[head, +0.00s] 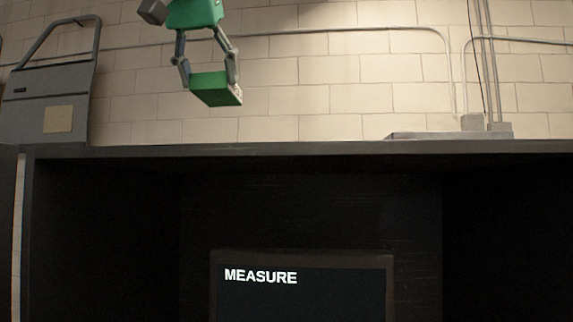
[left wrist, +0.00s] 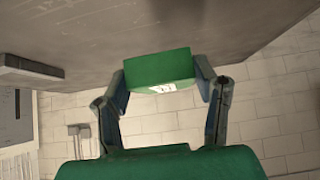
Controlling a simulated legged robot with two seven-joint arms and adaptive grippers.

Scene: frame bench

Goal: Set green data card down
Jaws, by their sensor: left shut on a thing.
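The green data card (head: 212,90) is a green block held up in front of the brick wall, above the dark bench top. My left gripper (head: 207,75) is shut on it, with one finger at each end of the card. In the left wrist view the card (left wrist: 158,68) sits between the two fingertips (left wrist: 160,80) and shows a small white label with dark marks. The card is clear of any surface in the head view. My right gripper is in neither view.
A dark bench frame (head: 300,149) spans the head view, with a screen (head: 300,295) reading "MEASURE" inside it. A grey car-door-shaped panel (head: 25,115) stands at the left. A flat grey slab (head: 440,135) lies at the back right. Conduits run along the wall.

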